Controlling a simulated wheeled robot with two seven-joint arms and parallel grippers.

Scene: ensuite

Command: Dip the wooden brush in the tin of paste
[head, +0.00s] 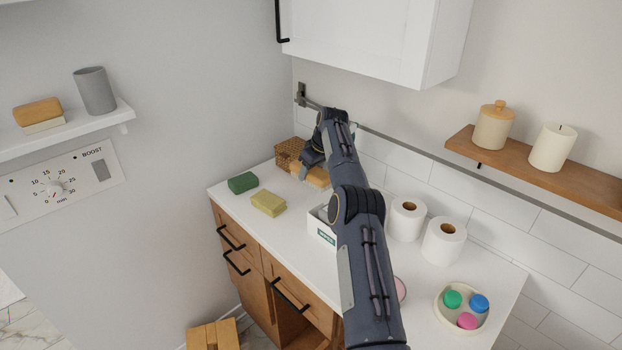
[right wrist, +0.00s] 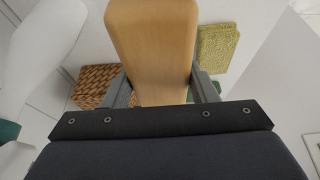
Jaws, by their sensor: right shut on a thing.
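The wooden brush (head: 318,177) is a light wood block held at the back left of the white counter. In the right wrist view the wooden brush (right wrist: 150,45) fills the middle, between the two fingers. My right gripper (head: 309,165) is shut on it; its fingers also show in the right wrist view (right wrist: 160,90). I cannot tell whether the brush touches the counter. A pink round thing (head: 401,289) shows partly behind my right arm; I cannot tell whether it is the tin of paste. No other tin is clear. My left gripper is not in view.
A wicker basket (head: 287,152) stands close by the brush. A green block (head: 242,182) and a yellow sponge (head: 268,203) lie left of a white box (head: 322,228). Two paper rolls (head: 443,241) and a bowl (head: 444,318) of coloured items stand right. A cabinet (head: 370,40) hangs above.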

